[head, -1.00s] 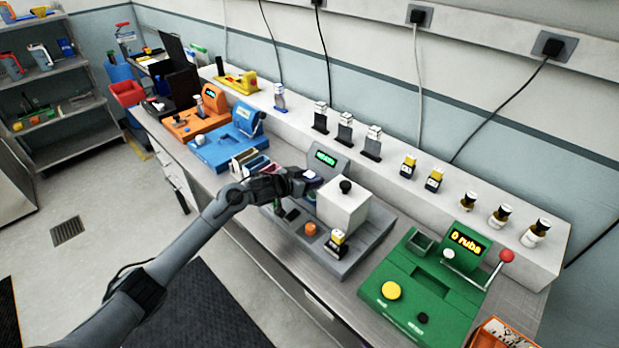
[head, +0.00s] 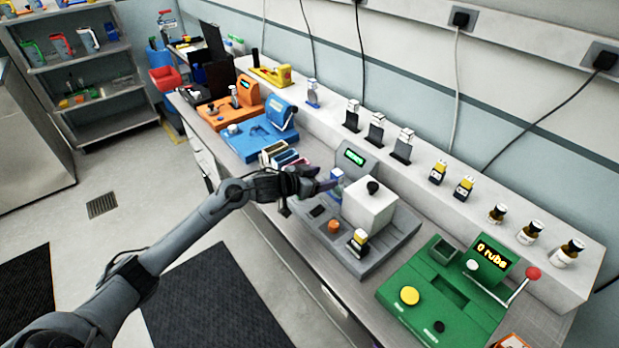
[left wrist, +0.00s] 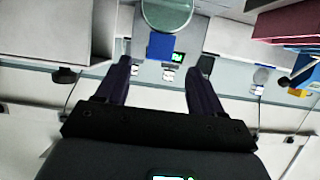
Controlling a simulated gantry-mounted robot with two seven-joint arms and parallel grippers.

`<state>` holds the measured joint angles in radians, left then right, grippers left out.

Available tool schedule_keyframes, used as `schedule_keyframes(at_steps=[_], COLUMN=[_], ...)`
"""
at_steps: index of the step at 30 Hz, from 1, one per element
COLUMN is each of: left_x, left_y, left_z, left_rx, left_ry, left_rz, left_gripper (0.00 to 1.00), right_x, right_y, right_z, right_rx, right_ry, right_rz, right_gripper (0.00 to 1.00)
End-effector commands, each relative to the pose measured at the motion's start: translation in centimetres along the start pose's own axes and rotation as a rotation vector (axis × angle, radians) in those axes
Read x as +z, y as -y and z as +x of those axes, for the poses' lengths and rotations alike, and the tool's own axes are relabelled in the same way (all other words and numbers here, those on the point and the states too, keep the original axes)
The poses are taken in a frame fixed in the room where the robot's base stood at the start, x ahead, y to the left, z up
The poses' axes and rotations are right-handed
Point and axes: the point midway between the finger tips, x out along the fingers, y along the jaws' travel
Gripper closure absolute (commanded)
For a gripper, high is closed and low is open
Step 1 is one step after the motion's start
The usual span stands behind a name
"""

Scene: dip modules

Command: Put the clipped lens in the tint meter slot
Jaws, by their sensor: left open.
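A clear round lens (left wrist: 167,10) with a blue clip (left wrist: 161,46) shows beyond my fingers in the left wrist view. In the head view, the clipped lens (head: 336,186) appears on the grey meter, left of its white block. My left gripper (head: 326,184) is open just left of it. In the left wrist view, my left gripper's fingers (left wrist: 160,70) are spread apart with nothing between their tips. The grey meter (head: 392,245) has a lit green display (head: 354,157). The slot is hidden, so I cannot tell how the lens is seated. My right gripper is out of view.
A green machine (head: 425,300) with a red-knobbed lever stands to the right. Blue (head: 250,140) and orange (head: 222,120) machines and small trays (head: 280,152) stand to the left. Small bottles and black-clipped pieces (head: 376,130) line the raised back shelf (head: 420,185).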

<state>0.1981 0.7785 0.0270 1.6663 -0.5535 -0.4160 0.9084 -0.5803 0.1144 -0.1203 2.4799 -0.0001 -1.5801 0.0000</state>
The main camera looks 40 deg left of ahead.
Motion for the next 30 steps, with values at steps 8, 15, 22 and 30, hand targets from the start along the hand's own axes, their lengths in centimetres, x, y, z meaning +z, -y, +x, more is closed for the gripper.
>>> schedule_keyframes(at_steps=[8, 15, 22, 30], left_x=[0.0, 0.0, 0.0, 0.0], left_y=[0.0, 0.0, 0.0, 0.0], left_z=[-3.6, -4.6, -4.6, -4.6], left_rx=[0.000, 0.000, 0.000, 0.000], left_ry=[0.001, 0.000, 0.000, 0.000], left_rz=[0.001, 0.001, 0.000, 0.000], left_gripper=[0.32, 0.32, 0.32, 0.32], right_x=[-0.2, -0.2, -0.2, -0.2], right_y=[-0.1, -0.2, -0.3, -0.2], right_z=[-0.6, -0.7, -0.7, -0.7], right_rx=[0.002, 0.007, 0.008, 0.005], right_ry=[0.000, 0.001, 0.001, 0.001], right_rz=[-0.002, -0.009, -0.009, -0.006], right_gripper=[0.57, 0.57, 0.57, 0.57])
